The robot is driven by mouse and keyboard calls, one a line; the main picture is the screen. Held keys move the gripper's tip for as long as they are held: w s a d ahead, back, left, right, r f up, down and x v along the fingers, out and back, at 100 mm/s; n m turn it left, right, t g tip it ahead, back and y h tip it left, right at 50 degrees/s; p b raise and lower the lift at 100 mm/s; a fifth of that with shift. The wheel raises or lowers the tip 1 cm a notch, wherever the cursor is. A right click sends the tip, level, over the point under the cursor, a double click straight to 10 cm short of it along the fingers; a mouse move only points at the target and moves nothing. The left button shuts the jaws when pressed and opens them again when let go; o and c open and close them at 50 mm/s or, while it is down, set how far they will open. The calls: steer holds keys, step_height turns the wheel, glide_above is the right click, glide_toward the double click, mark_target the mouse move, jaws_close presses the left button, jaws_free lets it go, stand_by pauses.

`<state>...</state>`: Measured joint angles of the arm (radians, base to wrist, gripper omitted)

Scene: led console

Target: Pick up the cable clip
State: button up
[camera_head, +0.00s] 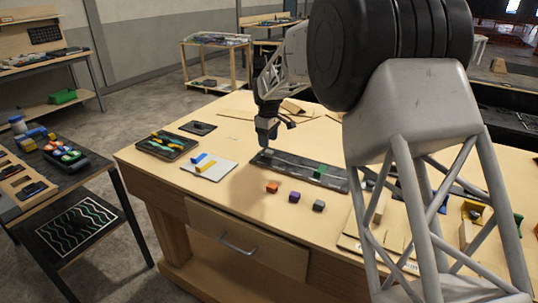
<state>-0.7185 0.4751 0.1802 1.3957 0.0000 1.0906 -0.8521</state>
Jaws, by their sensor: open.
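My gripper (272,138) points down over the left end of a long dark strip board (335,180) on the wooden table. It is open, and I see nothing held in it. A small pale object (268,152) shows right by the fingertips, on or above the board's left end. It is too small to tell whether it is the cable clip or whether the gripper touches it. A green block (320,171) sits on the board to the right. I cannot pick out the cable clip for certain. My arm hides part of the table's right side.
Orange (272,187), purple (294,196) and grey (319,205) cubes stand in front of the board. A white mat (222,174) with blue and yellow bars and a dark tray (160,151) of coloured pieces lie left. The table's front left is clear.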

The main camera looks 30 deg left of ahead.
mark_target(268, 151)
steer(key=shift+f, duration=2.6)
jaws_close()
steer(key=shift+r, duration=0.15)
steer(key=shift+r, duration=1.75)
steer(key=s+d, duration=0.3)
steer(key=s, duration=0.1)
steer(key=s+d+r, duration=0.1)
steer(key=s+d, duration=0.6)
steer(key=s, duration=0.1)
steer(key=shift+d+r, duration=0.15)
